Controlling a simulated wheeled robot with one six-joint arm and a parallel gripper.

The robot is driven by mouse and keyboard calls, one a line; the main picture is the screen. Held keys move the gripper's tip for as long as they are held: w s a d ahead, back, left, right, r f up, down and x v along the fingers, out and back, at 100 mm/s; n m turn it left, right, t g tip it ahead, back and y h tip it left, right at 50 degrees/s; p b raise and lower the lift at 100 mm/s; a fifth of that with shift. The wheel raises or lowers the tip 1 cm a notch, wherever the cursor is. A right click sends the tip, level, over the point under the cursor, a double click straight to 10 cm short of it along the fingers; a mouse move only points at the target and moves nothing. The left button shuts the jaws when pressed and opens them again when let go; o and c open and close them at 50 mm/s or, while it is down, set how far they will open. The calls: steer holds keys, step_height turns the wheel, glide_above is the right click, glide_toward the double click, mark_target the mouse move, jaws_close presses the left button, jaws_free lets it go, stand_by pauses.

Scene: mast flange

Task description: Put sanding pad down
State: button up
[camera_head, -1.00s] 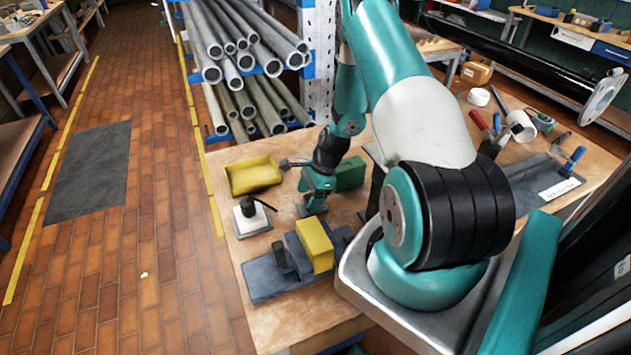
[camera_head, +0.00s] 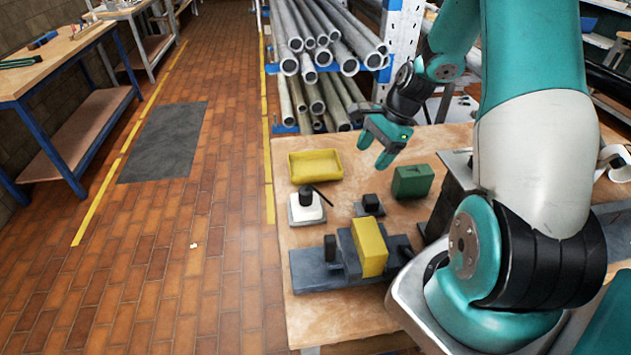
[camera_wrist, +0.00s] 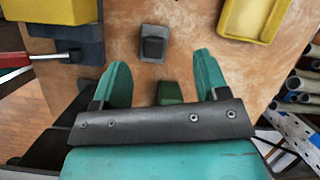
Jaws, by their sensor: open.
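The sanding pad, a small grey block with a black grip on top (camera_head: 370,205), rests flat on the wooden bench top (camera_head: 310,320). It also shows in the wrist view (camera_wrist: 154,43), upper middle, beyond my fingertips and apart from them. My gripper (camera_head: 373,152) hangs above the bench, up and behind the pad in the head view. Its two teal fingers (camera_wrist: 161,62) are spread wide with nothing between them.
A green block (camera_head: 412,181) stands right of the pad. A yellow tray (camera_head: 316,165) and a white-based black-topped item (camera_head: 306,207) are to the left. A yellow block (camera_head: 369,247) sits on a dark grey fixture (camera_head: 318,274) in front. Pipes (camera_head: 320,55) are racked behind.

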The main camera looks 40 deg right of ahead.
steer(key=s+a+r+n, duration=0.2)
steer(key=a+r+n, duration=0.5)
steer(key=a, duration=0.3)
steer(key=s+a+r+n, duration=0.1)
steer(key=a+r+n, duration=0.55)
steer(key=a, duration=0.45)
steer(key=s+a+r+n, duration=0.2)
steer(key=s+a+n, duration=0.3)
steer(key=s+n, duration=0.1)
steer(key=s+a+r+n+g, duration=0.1)
steer(key=s+a+r+n, duration=0.2)
steer(key=s+a+n, duration=0.2)
steer(key=s+n, duration=0.2)
steer(key=s, duration=0.1)
steer(key=shift+s+a+r+g, duration=0.15)
steer(key=shift+s+r+g, duration=0.15)
steer(key=shift+s, duration=0.1)
